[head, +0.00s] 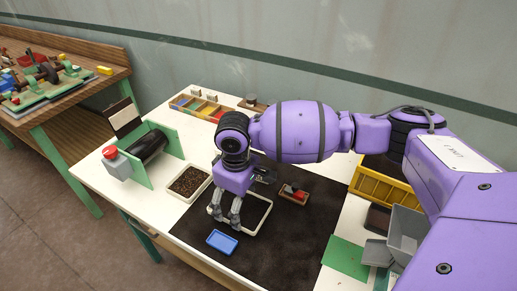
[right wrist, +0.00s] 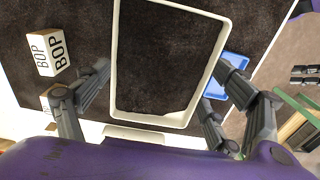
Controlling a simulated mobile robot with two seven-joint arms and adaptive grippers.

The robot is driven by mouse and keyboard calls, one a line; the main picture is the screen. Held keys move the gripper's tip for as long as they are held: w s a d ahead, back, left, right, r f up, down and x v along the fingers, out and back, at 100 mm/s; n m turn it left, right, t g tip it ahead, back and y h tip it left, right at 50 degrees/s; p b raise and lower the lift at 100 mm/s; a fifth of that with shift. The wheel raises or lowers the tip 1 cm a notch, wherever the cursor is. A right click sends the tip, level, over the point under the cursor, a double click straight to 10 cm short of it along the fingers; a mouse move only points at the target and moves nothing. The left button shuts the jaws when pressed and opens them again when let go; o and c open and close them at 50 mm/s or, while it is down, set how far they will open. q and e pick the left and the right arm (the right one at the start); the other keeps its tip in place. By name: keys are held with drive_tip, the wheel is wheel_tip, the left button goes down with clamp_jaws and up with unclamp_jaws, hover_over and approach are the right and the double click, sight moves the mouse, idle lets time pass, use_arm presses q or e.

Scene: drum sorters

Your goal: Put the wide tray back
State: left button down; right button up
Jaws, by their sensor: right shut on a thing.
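A wide, shallow tray with a white rim (head: 246,234) lies over the dark mat, partly hidden behind my right gripper. In the right wrist view the tray's rim (right wrist: 114,70) fills the middle, with a dark, bare-looking inside. My right gripper (head: 225,214) reaches down over the tray, its fingers at the tray's two sides in the wrist view (right wrist: 165,85), shut on it. I cannot tell whether the tray is touching the mat or slightly raised. My left gripper is not in view.
A small blue tray (head: 221,241) lies close to the wide tray. A pellet-filled tray (head: 207,180) and the green-framed drum sorter (head: 150,145) stand to the left. A small brown tray (head: 303,201) and yellow crate (head: 380,188) are right. A lettered block (right wrist: 50,53) shows in the wrist view.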

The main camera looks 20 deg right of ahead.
drive_tip(key=shift+f, duration=1.2)
drive_tip(key=shift+f, duration=0.1)
drive_tip(key=o, duration=1.1)
wheel_tip(320, 180, up, 12)
drive_tip(key=shift+s+r+p, duration=0.1)
drive_tip(key=shift+r+p, duration=0.05)
drive_tip(key=shift+p, duration=0.3)
